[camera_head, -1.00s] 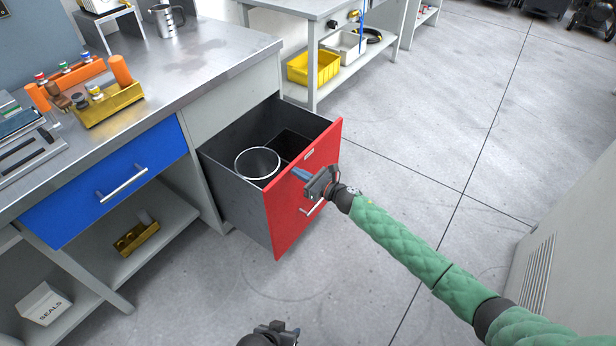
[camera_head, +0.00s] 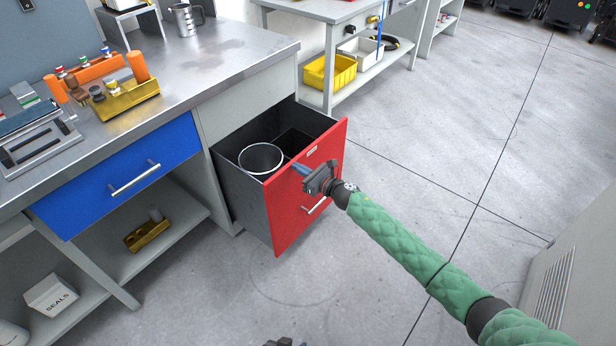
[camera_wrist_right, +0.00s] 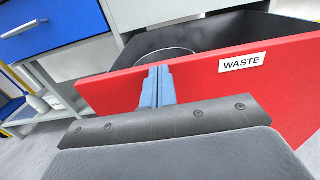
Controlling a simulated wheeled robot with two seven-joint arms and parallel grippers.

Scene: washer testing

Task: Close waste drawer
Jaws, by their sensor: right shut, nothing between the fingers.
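The waste drawer with its red front (camera_head: 284,222) stands pulled out of the bench on the right side of the blue drawer. A round bin with a white rim (camera_head: 261,159) and a dark square compartment show inside it. In the right wrist view the red front (camera_wrist_right: 215,98) carries a WASTE label (camera_wrist_right: 242,63). My right gripper (camera_head: 300,170) is shut and empty, with its blue fingertips at the upper part of the red front; it also shows in the right wrist view (camera_wrist_right: 157,85). I cannot tell if they touch. My left gripper (camera_head: 280,342) barely shows at the bottom edge.
The blue drawer (camera_head: 118,175) is shut under the steel worktop (camera_head: 215,65). A lower shelf holds a small yellow bin (camera_head: 147,235) and a SEALS box (camera_head: 50,294). Grey floor in front of the red drawer is clear. A grey cabinet (camera_head: 565,290) stands at the right.

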